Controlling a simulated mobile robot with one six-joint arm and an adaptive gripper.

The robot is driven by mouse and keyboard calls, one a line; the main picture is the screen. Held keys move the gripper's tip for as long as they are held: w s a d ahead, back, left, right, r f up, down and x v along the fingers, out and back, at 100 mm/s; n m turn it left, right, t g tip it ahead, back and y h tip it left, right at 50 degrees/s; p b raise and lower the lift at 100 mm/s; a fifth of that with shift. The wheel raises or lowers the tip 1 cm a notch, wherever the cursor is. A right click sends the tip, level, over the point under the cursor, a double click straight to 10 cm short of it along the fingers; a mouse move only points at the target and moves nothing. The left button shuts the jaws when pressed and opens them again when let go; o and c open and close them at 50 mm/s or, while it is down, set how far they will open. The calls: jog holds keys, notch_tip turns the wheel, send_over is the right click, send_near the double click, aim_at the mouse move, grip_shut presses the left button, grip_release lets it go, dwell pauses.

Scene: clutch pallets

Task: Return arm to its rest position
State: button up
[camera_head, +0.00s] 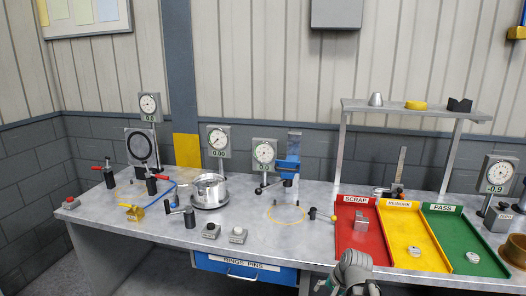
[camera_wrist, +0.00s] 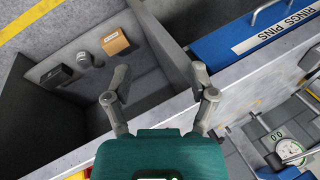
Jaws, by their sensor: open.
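My gripper (camera_head: 345,284) shows at the bottom edge of the head view, in front of the bench's front edge below the red tray; part of it is cut off by the frame. In the wrist view my gripper (camera_wrist: 160,92) has its two grey fingers spread apart, with nothing between them. The grey bench (camera_head: 150,216) lies beyond it, and its front edge (camera_wrist: 250,85) runs diagonally behind the fingers in the wrist view.
Red scrap (camera_head: 374,252), yellow rework (camera_head: 398,222) and green pass (camera_head: 484,240) trays lie close by. A blue drawer (camera_head: 245,268) labelled RINGS PINS is under the bench; a grey compartment (camera_wrist: 70,105) holds a brown box (camera_wrist: 115,43). Dial gauges and a metal housing (camera_head: 209,190) stand left.

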jog(key=s+a+f+n+g+h, duration=0.1)
jog(key=s+a+n+g+h, duration=0.1)
jog(key=s+n, duration=0.4)
jog(key=shift+s+a+g+h, duration=0.4)
jog(key=shift+s+g+h, duration=0.25)
jog(key=shift+s, duration=0.5)
